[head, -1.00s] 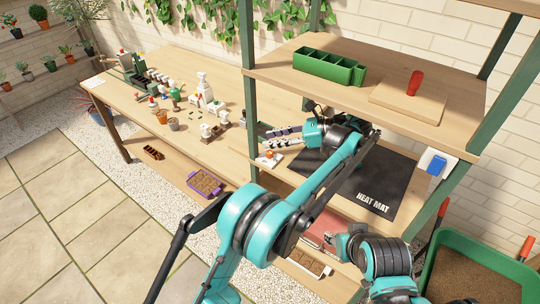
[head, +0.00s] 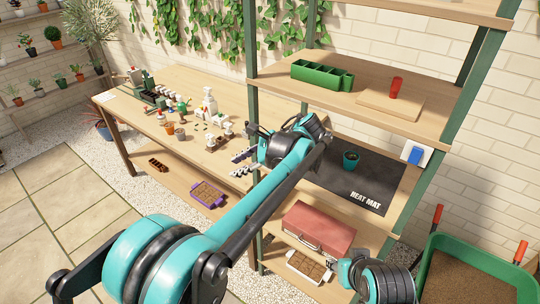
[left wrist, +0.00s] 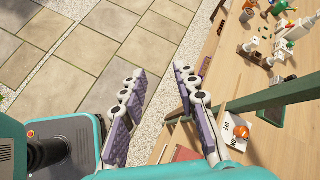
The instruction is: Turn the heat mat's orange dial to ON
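The black heat mat (head: 335,186) lies on the rack's middle shelf, with a teal pot (head: 351,160) holding a small plant on it. My left gripper (head: 243,164) is open and empty, at the left side of the rack beyond the mat's left edge. In the left wrist view its two fingers (left wrist: 157,75) are spread apart, with paving and gravel behind them. The orange dial (left wrist: 241,131) sits on a white lettered plate (left wrist: 232,127), right of the fingers and apart from them. Its setting is too small to tell. My left arm hides the dial in the head view. My right gripper does not show.
A green rack post (left wrist: 285,95) crosses beside the dial. The potting bench (head: 170,95) at left holds several small items. A red case (head: 318,228) and a seed tray (head: 308,266) are below the mat. A green tray (head: 325,74) stands on the shelf above.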

